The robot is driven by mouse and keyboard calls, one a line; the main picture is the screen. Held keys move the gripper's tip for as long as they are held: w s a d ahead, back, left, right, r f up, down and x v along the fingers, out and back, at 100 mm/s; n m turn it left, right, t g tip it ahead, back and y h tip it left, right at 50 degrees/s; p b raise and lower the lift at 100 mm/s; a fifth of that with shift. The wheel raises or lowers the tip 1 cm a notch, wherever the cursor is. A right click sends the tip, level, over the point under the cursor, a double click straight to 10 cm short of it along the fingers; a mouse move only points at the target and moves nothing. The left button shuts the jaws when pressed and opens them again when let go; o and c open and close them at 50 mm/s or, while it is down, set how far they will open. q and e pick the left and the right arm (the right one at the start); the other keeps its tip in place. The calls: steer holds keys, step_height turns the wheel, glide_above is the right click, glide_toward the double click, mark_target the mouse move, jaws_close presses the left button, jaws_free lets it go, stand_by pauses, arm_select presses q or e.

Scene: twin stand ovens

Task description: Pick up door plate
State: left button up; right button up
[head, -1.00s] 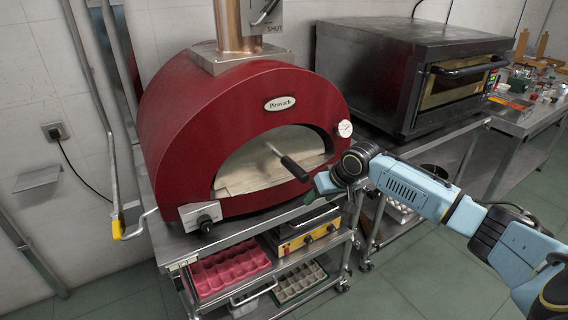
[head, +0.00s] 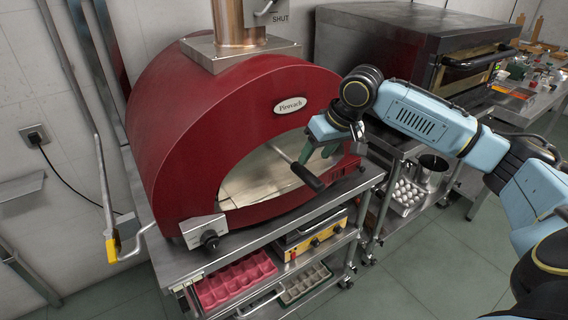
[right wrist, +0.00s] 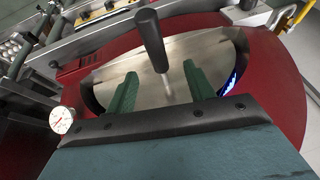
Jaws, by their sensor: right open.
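The door plate (head: 262,172) is a pale metal sheet in the mouth of the red oven, with a thin rod and a black handle (head: 308,178) sticking outward. My right gripper (head: 316,152) is open, its green fingers pointing down close to the handle. In the right wrist view the plate (right wrist: 110,72) fills much of the oven mouth. There the handle (right wrist: 150,40) and its rod show in line with the gap between my fingers (right wrist: 160,82), not gripped. Part of the plate is hidden behind the oven rim. My left gripper is not in view.
The red oven (head: 165,130) stands on a steel stand with trays on lower shelves. A dial gauge (right wrist: 62,120) sits beside its mouth. A dark oven (head: 400,50) stands at the back right. Green floor (head: 420,265) is open in front.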

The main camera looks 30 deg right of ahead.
mark_target(307, 172)
steer(key=x, duration=0.5)
steer(key=shift+s+f, duration=0.15)
steer(key=shift+f, duration=0.65)
steer(key=x, duration=0.3)
steer(key=shift+d+f, duration=0.1)
steer(key=shift+f, duration=0.3)
steer(key=shift+w+f, duration=0.25)
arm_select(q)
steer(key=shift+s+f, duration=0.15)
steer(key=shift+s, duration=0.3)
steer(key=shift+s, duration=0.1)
arm_select(e)
steer(key=shift+c, duration=1.3)
jaws_close()
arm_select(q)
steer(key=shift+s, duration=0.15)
arm_select(e)
steer(key=shift+w+r, duration=0.1)
steer(key=shift+r, duration=0.05)
